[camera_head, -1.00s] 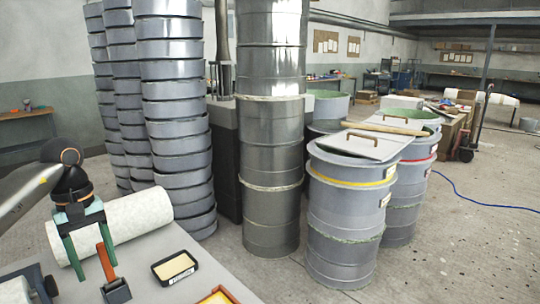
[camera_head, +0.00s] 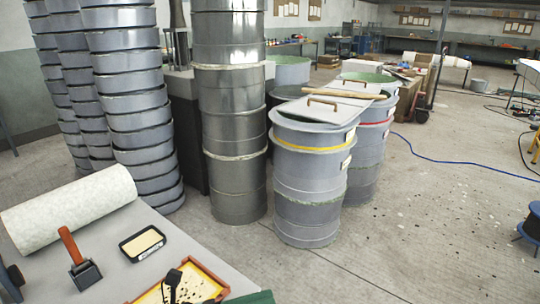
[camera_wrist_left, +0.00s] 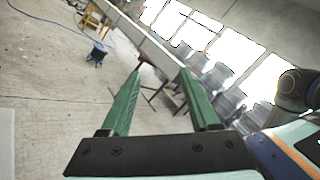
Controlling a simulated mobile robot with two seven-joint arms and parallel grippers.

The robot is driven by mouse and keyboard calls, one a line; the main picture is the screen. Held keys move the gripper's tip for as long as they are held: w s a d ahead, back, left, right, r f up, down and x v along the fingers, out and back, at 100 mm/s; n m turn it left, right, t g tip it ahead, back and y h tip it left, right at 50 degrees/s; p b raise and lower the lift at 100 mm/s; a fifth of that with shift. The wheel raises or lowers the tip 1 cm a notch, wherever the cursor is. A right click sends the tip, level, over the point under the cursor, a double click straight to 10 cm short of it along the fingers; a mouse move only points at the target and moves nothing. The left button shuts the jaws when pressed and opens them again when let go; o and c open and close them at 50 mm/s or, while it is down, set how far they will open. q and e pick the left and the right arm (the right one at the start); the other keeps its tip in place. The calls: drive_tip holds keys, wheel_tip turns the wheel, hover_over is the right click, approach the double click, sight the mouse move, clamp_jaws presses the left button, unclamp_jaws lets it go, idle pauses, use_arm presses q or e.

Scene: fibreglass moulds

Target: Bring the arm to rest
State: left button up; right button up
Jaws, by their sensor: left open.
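My left gripper (camera_wrist_left: 160,72) shows clearly in the left wrist view. Its two green fingers are spread apart with nothing between them, and they point out over the room, clear of any surface. In the head view I cannot make it out for sure; a green edge (camera_head: 255,298) at the bottom could be part of it or something on the table. My right gripper is in neither view.
Metal drums (camera_head: 308,190) and stacked moulds (camera_head: 140,115) stand behind. Open floor (camera_head: 440,215) lies right.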

use_arm(q)
drive_tip(key=s+a+f+m+t+y+p, duration=0.1)
drive_tip(key=s+a+f+m+y, duration=0.3)
drive_tip(key=f+m, duration=0.4)
drive_tip(key=s+a+f+m+t+y+p, duration=0.1)
drive_tip(key=s+a+f+m+y, duration=0.4)
drive_tip(key=m, duration=0.8)
drive_tip(key=s+a+f+m+t+y+p, duration=0.1)
drive_tip(key=s+a+f+m+t+y, duration=0.2)
drive_tip(key=f+m+y, duration=0.4)
wheel_tip(320, 180, down, 4)
drive_tip(key=s+a+m, duration=0.1)
drive_tip(key=a+m, duration=0.1)
drive_tip(key=m, duration=0.1)
drive_tip(key=shift+s+a+r+y+p, duration=0.2)
drive_tip(key=shift+s+a+y+p, duration=0.15)
drive_tip(key=shift+a+y+p, duration=0.05)
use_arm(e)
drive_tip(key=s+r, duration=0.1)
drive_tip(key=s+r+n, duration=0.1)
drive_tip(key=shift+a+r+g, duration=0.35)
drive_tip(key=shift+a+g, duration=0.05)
